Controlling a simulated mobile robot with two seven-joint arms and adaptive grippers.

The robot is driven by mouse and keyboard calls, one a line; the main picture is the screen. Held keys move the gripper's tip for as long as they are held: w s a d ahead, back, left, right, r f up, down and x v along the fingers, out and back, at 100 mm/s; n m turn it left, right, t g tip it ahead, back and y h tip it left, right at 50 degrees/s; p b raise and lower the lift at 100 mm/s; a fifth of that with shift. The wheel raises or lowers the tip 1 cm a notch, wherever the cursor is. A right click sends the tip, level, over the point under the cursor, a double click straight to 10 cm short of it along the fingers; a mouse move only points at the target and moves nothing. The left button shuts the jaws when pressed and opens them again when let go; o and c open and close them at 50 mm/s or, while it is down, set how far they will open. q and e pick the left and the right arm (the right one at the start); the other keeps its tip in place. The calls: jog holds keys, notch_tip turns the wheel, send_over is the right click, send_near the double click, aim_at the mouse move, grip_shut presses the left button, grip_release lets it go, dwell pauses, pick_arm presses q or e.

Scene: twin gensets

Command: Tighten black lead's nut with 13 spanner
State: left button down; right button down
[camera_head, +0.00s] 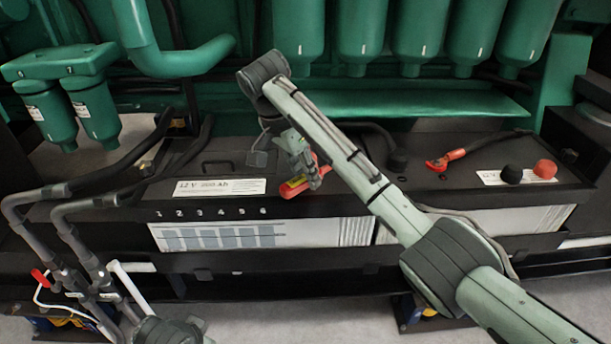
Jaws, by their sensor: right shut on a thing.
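My right arm reaches in from the lower right and folds down at the wrist over the left battery (215,165). The spanner's jaw end cannot be made out. A black lead (378,131) curves behind my forearm toward the right battery (450,190); its nut cannot be made out. My left gripper is not in view.
A red lead end (440,163) lies on the right battery, near a black cap (512,174) and a red cap (545,169). Green engine parts (400,40) overhang the back. Grey pipes (72,235) stand at the left.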

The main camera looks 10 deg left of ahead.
jog(key=shift+r, duration=0.2)
jog(key=d+n, duration=0.1)
jog(key=s+d+n, duration=0.1)
jog(key=d+n, duration=0.1)
jog(key=shift+s+d+t+y, duration=0.2)
jog(key=shift+s+t+y, duration=0.1)
jog(key=shift+y, duration=0.1)
jog(key=d+n+y, duration=0.3)
jog(key=d+n, duration=0.6)
jog(key=d, duration=0.1)
jog(key=shift+w+d, duration=0.3)
jog(key=shift+d, duration=0.05)
jog(key=shift+f, duration=0.4)
jog(key=shift+f, duration=0.35)
jog(key=shift+f, duration=0.15)
dwell(0.4)
